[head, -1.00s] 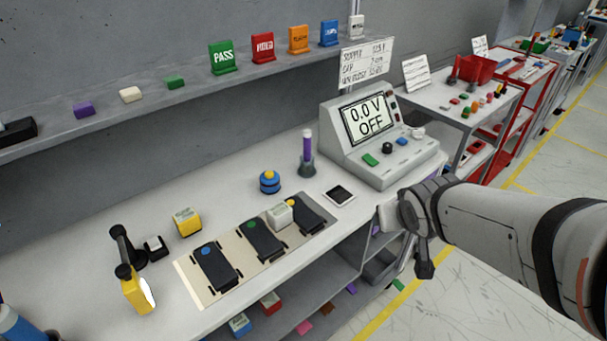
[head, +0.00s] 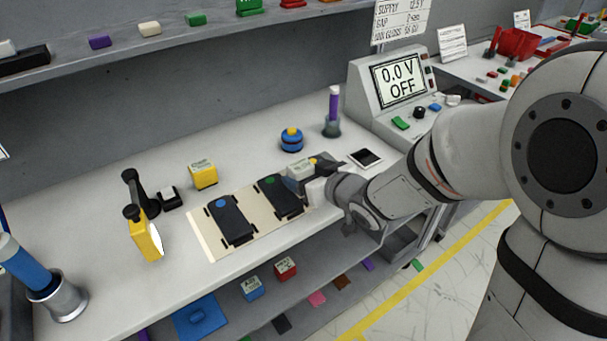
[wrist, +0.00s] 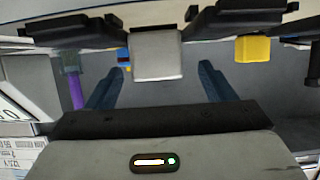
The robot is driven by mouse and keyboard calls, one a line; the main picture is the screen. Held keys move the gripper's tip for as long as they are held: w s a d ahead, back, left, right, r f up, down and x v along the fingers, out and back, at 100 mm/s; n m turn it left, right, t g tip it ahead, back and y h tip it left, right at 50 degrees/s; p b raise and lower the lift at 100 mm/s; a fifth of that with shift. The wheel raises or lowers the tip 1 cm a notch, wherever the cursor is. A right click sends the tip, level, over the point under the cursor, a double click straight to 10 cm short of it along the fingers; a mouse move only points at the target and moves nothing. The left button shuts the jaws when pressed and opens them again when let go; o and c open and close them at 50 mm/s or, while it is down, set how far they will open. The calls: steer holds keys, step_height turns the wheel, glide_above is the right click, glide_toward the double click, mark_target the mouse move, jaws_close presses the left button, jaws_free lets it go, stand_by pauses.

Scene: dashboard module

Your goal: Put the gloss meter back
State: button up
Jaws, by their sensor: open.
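A small whitish-grey box with a label on top (head: 298,168), which I take as the gloss meter, sits on the beige mat (head: 205,238) by the second and third dark modules. I cannot read its label for sure. In the wrist view the box (wrist: 157,55) lies ahead, between my fingers and apart from both. My gripper (head: 308,174) is open at the box and partly hides it and the third module in the head view. The gripper also shows in the wrist view (wrist: 163,78), its two blue fingers spread and empty.
Dark modules with a blue dot (head: 231,220) and a green dot (head: 278,196) lie on the mat. A yellow box (head: 203,175), a blue-yellow knob (head: 292,139), a purple cylinder (head: 333,106) and a black-screened pad (head: 365,158) stand around. The power supply (head: 400,95) is behind. The shelf (head: 60,75) runs along the wall.

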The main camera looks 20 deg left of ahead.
mark_target(306, 172)
steer(key=x, duration=0.4)
steer(key=shift+w, duration=0.1)
steer(key=shift+d, duration=0.1)
steer(key=shift+c, duration=0.4)
steer(key=shift+r, duration=0.1)
steer(key=c, duration=1.2)
